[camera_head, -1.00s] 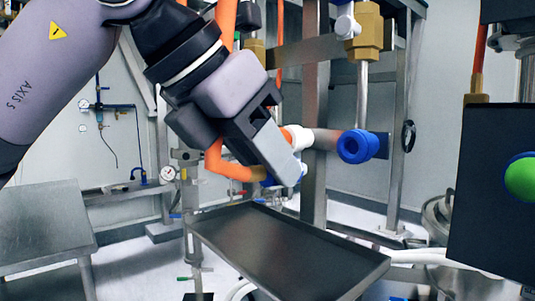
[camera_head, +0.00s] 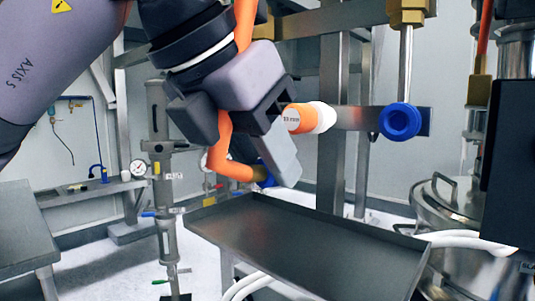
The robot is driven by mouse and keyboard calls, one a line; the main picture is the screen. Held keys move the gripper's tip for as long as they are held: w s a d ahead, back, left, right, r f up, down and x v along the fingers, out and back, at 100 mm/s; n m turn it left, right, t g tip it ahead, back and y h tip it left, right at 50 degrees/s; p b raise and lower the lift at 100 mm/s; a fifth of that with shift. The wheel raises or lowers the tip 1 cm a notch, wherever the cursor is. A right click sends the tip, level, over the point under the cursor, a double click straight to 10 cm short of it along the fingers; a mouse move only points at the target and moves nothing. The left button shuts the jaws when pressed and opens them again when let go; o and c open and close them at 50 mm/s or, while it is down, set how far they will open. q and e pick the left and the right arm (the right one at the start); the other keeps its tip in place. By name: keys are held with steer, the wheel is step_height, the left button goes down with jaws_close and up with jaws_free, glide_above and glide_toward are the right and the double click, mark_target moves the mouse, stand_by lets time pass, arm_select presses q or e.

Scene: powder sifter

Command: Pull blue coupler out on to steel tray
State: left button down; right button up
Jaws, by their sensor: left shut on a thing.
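My left gripper (camera_head: 281,148) is shut on an orange hose piece with a white collar (camera_head: 308,117), which sticks out to the right of the fingers. A blue ring-shaped coupler (camera_head: 401,121) sits on a steel bracket to the right, apart from the gripper. Another blue part (camera_head: 264,176) shows at the lower end of the orange hose, partly hidden behind the fingers; I cannot tell its full shape. The steel tray (camera_head: 300,240) lies below the gripper and looks empty. My right gripper is not in view.
A steel table (camera_head: 25,225) stands at the left. A steel post (camera_head: 332,130) rises behind the tray. A dark box (camera_head: 508,165) fills the right edge, with a steel vessel (camera_head: 450,205) beside it. White hoses (camera_head: 470,245) run near the tray's right side.

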arm_select(q)
steer(key=shift+w+a+f, duration=0.15)
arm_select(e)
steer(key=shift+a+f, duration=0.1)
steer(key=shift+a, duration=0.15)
arm_select(q)
steer(key=shift+f, duration=0.1)
steer(key=shift+b+x, duration=0.5)
steer(key=shift+x, duration=1)
steer(key=shift+b+x, duration=0.4)
steer(key=shift+x, duration=1.25)
steer(key=shift+f+b, duration=0.9)
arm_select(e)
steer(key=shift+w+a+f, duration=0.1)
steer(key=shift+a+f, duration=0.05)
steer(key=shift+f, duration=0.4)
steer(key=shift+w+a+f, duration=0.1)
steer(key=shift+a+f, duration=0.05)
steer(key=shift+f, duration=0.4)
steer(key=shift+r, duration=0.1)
arm_select(q)
steer(key=c, duration=0.7)
jaws_free()
steer(key=shift+c, duration=0.2)
steer(key=shift+r, duration=0.1)
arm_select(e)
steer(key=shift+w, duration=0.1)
